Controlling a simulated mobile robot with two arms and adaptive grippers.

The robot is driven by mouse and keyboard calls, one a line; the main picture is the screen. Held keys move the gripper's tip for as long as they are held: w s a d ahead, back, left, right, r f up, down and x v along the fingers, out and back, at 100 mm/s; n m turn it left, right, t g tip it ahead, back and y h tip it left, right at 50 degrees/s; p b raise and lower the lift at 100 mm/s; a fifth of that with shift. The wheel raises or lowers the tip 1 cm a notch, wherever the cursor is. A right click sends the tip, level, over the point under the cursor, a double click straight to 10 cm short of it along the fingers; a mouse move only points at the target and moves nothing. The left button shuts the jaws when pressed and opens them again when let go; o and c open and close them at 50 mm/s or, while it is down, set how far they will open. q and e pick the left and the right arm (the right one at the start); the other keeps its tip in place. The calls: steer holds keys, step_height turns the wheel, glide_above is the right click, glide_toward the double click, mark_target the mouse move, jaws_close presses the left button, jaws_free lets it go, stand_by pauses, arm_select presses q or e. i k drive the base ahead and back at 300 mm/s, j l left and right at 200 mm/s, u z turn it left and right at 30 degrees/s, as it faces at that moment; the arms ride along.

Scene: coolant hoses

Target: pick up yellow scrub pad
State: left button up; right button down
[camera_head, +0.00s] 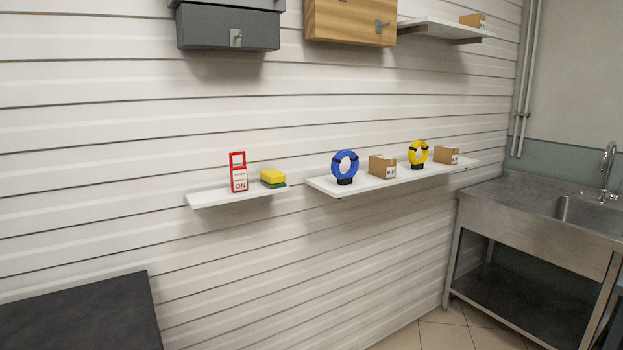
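The yellow scrub pad (272,176) lies flat on a small white wall shelf (237,198), near its right end. It has a yellow upper part and a green layer underneath. A red and white tag-like sign (238,174) with the word ON stands just left of it on the same shelf. Neither of my grippers shows in the head view, and nothing touches the pad.
A longer white shelf (330,187) to the right holds a blue hose coil (345,167), a yellow coil (418,154) and two cardboard boxes. Cabinets hang above. A dark surface (85,315) is at lower left; a steel sink bench (520,215) stands right.

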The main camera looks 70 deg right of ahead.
mark_target(271, 178)
steer(key=z, duration=2.05)
